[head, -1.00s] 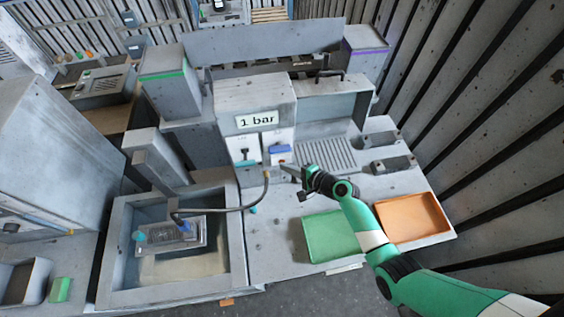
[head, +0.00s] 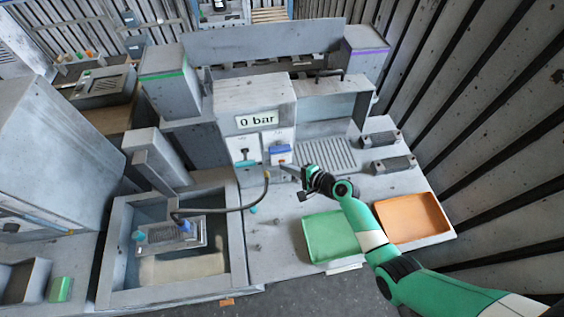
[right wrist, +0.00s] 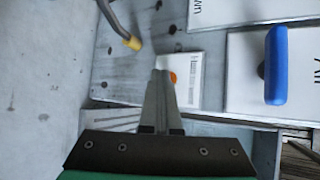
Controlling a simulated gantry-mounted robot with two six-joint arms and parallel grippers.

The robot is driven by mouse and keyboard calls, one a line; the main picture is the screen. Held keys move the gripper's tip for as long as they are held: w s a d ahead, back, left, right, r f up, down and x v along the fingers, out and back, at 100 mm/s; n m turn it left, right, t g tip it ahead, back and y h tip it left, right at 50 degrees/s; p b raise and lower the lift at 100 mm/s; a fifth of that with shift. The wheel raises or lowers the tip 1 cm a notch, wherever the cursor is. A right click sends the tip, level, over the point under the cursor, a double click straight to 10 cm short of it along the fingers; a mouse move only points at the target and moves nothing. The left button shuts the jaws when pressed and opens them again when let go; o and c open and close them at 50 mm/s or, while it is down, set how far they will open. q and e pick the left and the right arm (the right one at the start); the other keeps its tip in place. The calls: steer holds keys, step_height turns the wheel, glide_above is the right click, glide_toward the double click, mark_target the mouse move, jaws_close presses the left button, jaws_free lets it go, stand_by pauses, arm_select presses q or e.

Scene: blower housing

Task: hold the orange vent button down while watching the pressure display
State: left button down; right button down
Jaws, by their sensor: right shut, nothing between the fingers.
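The pressure display (head: 257,119) on the grey housing reads "0 bar" in the head view. The orange vent button (right wrist: 173,78) shows in the right wrist view on a small white label plate (right wrist: 190,72). My right gripper (right wrist: 160,74) is shut and empty, with its fingertips at the button's left edge and partly covering it. Whether the button is pressed in cannot be told. In the head view the right gripper (head: 284,168) points at the front of the housing, below the blue handle (head: 280,149). My left gripper is not in view.
A hose (head: 240,208) with a brass end arches beside the right gripper from a sink-like basin (head: 237,255) at the left. A green tray (head: 325,240) and an orange tray (head: 412,217) lie at the front right. The grey worktop between hose and green tray is mostly clear.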

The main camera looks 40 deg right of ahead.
stand_by(0.8)
steer(key=shift+s+a+p, duration=0.4)
steer(key=shift+s+p, duration=0.05)
steer(key=shift+s, duration=0.2)
steer(key=shift+s+a, duration=0.1)
steer(key=s+a+p, duration=0.1)
steer(key=s, duration=0.1)
steer(key=s+a+p, duration=0.1)
steer(key=s, duration=0.1)
steer(key=shift+a, duration=0.35)
